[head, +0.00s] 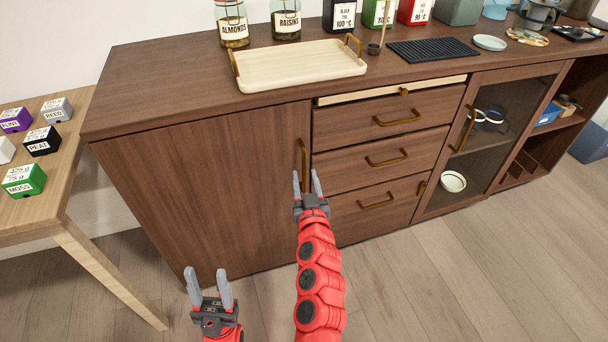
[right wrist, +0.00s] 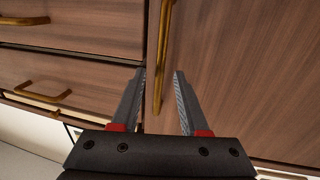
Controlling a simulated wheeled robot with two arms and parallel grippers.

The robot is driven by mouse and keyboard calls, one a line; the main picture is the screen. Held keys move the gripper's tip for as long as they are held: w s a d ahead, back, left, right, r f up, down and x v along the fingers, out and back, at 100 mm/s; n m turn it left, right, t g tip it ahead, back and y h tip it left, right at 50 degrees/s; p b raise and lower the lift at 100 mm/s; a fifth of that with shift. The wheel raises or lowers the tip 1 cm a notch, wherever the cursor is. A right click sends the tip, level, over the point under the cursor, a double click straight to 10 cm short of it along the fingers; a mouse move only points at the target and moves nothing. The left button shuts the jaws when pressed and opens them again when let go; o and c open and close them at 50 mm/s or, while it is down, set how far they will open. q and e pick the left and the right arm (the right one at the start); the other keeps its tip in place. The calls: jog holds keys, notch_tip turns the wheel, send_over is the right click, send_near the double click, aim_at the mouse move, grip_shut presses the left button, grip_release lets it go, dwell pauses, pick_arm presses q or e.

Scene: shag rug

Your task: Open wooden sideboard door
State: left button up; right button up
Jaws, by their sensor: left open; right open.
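The wooden sideboard door (head: 215,185) is a plain brown panel on the left of the sideboard and is shut. Its vertical brass handle (head: 303,155) is near the door's right edge. My right gripper (head: 308,181) is open at the lower end of this handle. In the right wrist view the handle (right wrist: 164,50) runs between the two open fingers (right wrist: 160,75), and a gap shows on each side of it. My left gripper (head: 208,279) is open and empty, low in front of the door's bottom edge.
Drawers with brass handles (head: 386,158) stand right of the door; the top one (head: 390,90) looks slightly open. A glass door (head: 490,130) is further right. A tray (head: 300,66) and jars are on top. A side table (head: 60,205) with small boxes is left. The floor (head: 430,270) in front is clear.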

jog(key=shift+w+a, duration=0.15)
jog(key=shift+w, duration=1.25)
grip_shut()
dwell(0.5)
